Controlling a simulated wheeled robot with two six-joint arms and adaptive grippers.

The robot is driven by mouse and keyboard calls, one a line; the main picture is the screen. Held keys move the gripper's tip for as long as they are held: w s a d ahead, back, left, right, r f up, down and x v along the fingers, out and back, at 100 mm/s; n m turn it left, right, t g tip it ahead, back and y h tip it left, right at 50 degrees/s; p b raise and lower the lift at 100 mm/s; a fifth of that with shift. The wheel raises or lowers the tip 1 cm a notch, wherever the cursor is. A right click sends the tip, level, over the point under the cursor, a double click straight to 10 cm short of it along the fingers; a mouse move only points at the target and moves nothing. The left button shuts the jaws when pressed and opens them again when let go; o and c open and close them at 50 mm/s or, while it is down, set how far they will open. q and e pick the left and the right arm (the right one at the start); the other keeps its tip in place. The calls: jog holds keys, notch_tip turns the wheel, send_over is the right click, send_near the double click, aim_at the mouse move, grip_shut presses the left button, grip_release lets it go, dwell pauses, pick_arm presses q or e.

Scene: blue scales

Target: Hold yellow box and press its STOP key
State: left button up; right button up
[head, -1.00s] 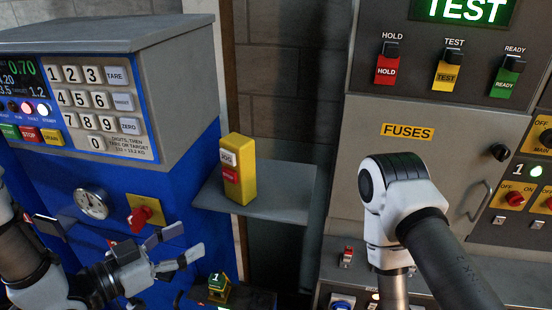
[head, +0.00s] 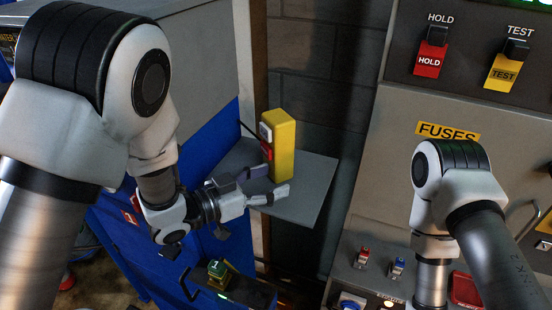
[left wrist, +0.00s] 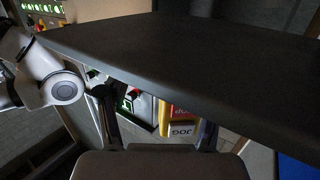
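The yellow box (head: 283,150) stands upright on a grey shelf (head: 306,200). Its face with a white key (head: 265,132) above a red key (head: 266,151) is turned to the left and seen at a slant. My left gripper (head: 268,183) is open, with its fingers spread just in front of the box's lower part; I cannot tell whether they touch it. In the left wrist view, part of the yellow box (left wrist: 181,112) with the JOG label shows between the fingers, partly covered by a dark slab. My right arm is at the right; its gripper is out of view.
The blue scale cabinet (head: 214,146) is left of the shelf. A small green-and-yellow block marked 1 (head: 217,268) sits below the shelf. The grey FUSES panel (head: 400,150) stands to the right, with a dark gap between.

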pick_arm(q)
jog(key=shift+r, duration=0.1)
jog(key=shift+d, duration=0.1)
jog(key=shift+w+d, duration=0.1)
jog(key=c, duration=1)
grip_shut()
pick_arm(e)
jog(key=shift+s+a+r, duration=0.15)
jog(key=shift+a+r, duration=0.05)
pick_arm(q)
jog(key=o, duration=1.3)
grip_release()
jog(key=shift+o, duration=0.2)
pick_arm(e)
jog(key=shift+c, duration=0.6)
